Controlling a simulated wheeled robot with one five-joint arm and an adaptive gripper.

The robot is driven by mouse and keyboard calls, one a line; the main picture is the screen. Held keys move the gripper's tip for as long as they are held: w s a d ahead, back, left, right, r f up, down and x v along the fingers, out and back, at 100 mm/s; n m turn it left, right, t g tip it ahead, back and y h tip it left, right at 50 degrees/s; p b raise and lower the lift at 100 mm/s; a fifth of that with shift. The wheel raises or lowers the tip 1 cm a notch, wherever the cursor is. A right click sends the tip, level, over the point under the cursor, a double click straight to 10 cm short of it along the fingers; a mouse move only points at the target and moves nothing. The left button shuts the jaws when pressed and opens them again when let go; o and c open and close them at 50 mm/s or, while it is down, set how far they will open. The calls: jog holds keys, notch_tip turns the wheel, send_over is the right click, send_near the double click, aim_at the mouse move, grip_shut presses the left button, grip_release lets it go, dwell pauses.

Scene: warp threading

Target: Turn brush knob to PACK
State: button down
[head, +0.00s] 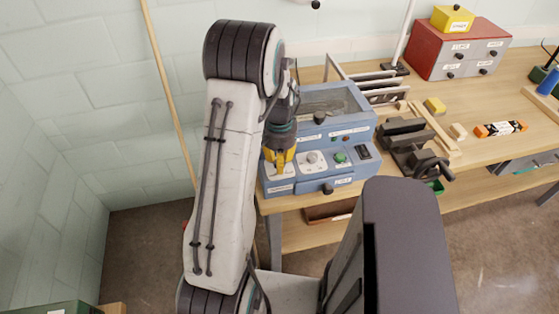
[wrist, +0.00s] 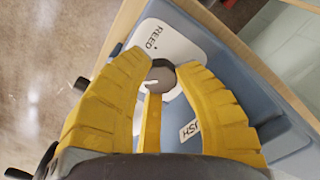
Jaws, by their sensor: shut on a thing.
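The brush knob (wrist: 161,73) is a small dark grey round knob with a white pointer line, on a white plate (wrist: 178,42) marked REED. A label partly reading "USH" (wrist: 190,129) sits beside my right finger. My gripper (wrist: 161,66) has its yellow fingers shut on the knob, one on each side. The pointer runs toward the left finger. The word PACK is not readable in either view. In the head view my gripper (head: 280,161) is at the left front of the blue machine (head: 322,182) and hides the knob.
A white knob (head: 311,158), a green button (head: 340,157) and a dark switch (head: 363,152) lie to the right on the same panel.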

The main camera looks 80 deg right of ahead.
jog(key=shift+f+n+b, duration=0.25)
jog(key=shift+n+b, duration=0.25)
jog(key=shift+b, duration=0.15)
jog(key=shift+r+n, duration=0.15)
jog(key=shift+n, duration=0.15)
jog(key=c, duration=1.2)
grip_release()
jog(key=shift+r, duration=0.15)
notch_tip(320, 180, up, 12)
jog(key=shift+f, duration=0.1)
